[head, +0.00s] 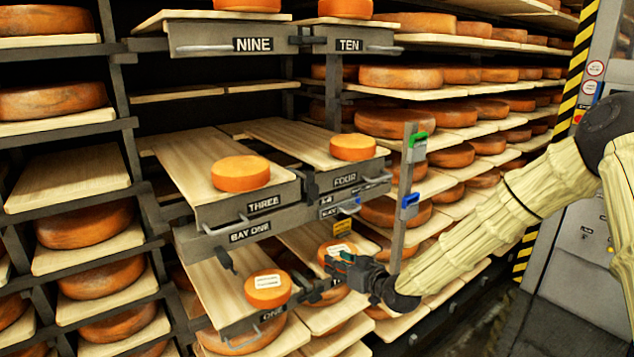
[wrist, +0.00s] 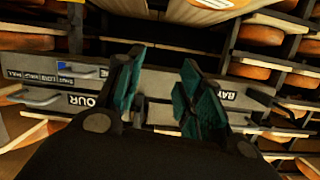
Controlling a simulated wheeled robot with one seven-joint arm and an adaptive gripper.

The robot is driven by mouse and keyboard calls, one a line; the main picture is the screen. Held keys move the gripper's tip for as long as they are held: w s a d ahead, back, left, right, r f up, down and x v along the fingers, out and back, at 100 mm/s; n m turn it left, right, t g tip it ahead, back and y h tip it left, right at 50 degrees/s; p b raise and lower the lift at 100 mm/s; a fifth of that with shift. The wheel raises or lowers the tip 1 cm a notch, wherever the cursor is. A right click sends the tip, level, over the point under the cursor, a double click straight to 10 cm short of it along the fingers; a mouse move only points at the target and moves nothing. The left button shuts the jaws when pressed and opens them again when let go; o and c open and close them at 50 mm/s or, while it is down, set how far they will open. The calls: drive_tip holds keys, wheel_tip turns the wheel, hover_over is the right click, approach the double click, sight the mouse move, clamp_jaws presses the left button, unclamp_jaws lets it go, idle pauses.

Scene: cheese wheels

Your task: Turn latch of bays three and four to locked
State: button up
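The bay three shelf (head: 185,177) and the bay four shelf (head: 290,138) are slid out, each with an orange cheese near its front. A dark latch-like piece (head: 311,184) sits between their fronts; I cannot tell its setting. My gripper (head: 341,263) is below that beam, in front of the lower shelves. In the wrist view my teal fingers (wrist: 160,82) are apart, facing the upside-down FOUR and BAY labels. Nothing is clearly between them.
Shelves one and two (head: 222,285) are slid out below, with labelled cheeses on them. A dark knob (head: 226,260) hangs under the BAY ONE beam (head: 250,227). An upright post (head: 406,190) with green and blue clips stands right of bay four. Cheese racks fill both sides.

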drive_tip(key=n+t+y+p, duration=0.1)
drive_tip(key=n+t+y, duration=0.1)
approach(317, 189)
drive_tip(key=p+x, duration=0.3)
drive_tip(key=x, duration=0.7)
drive_tip(key=shift+w+p, duration=0.1)
drive_tip(key=shift+p, duration=0.3)
clamp_jaws()
